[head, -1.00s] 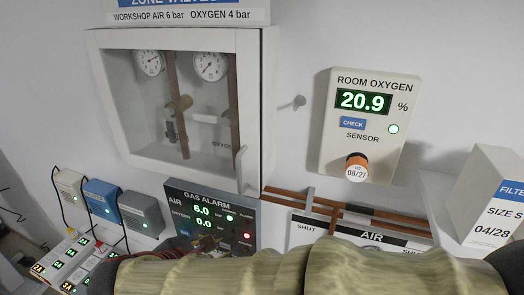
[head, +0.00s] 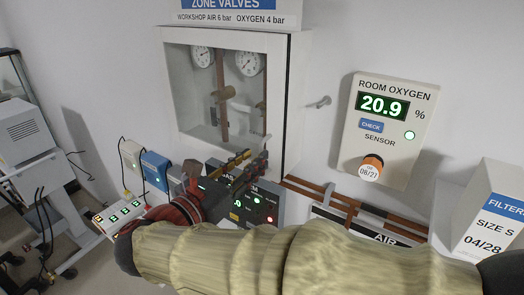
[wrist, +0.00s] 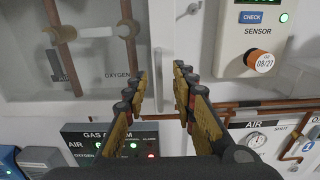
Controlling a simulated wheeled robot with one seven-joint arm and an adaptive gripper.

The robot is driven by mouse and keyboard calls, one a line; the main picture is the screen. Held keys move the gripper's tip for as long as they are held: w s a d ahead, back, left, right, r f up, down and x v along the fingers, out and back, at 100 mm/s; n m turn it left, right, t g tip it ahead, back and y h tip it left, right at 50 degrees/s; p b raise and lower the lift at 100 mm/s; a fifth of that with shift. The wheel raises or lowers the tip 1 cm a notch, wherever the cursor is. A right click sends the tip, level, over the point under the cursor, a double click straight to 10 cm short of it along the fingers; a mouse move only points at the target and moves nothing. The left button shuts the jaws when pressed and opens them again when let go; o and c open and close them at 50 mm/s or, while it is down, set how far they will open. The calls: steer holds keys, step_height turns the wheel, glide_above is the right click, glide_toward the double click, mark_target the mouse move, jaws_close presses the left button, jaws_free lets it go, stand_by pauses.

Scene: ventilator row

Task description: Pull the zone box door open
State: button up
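The zone box (head: 298,90) is a white wall cabinet with a clear-paned door (head: 190,95), which looks shut. Two gauges and copper pipes show behind the pane. The door's upright grey handle (wrist: 158,78) is at the door's right edge, low down; in the head view my gripper partly hides it. My gripper (head: 255,158) is in front of the box's lower right corner. In the wrist view my gripper (wrist: 160,84) is open, one finger on each side of the handle in the picture. I cannot tell whether the fingertips reach around it. Nothing is held.
The gas alarm panel (wrist: 88,143) is below the box, partly behind my gripper. A room oxygen sensor (head: 398,125) with an orange knob is to the right. Copper pipes (head: 345,207) run below. A filter box (head: 490,215) stands at far right, a cart (head: 35,150) at far left.

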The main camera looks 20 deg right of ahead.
mark_target(261, 177)
steer(key=x, duration=0.4)
steer(key=shift+w+d+p, duration=0.2)
steer(key=shift+w+p, duration=0.05)
steer(key=shift+p, duration=0.05)
steer(key=c, duration=0.3)
steer(key=c, duration=0.4)
jaws_close()
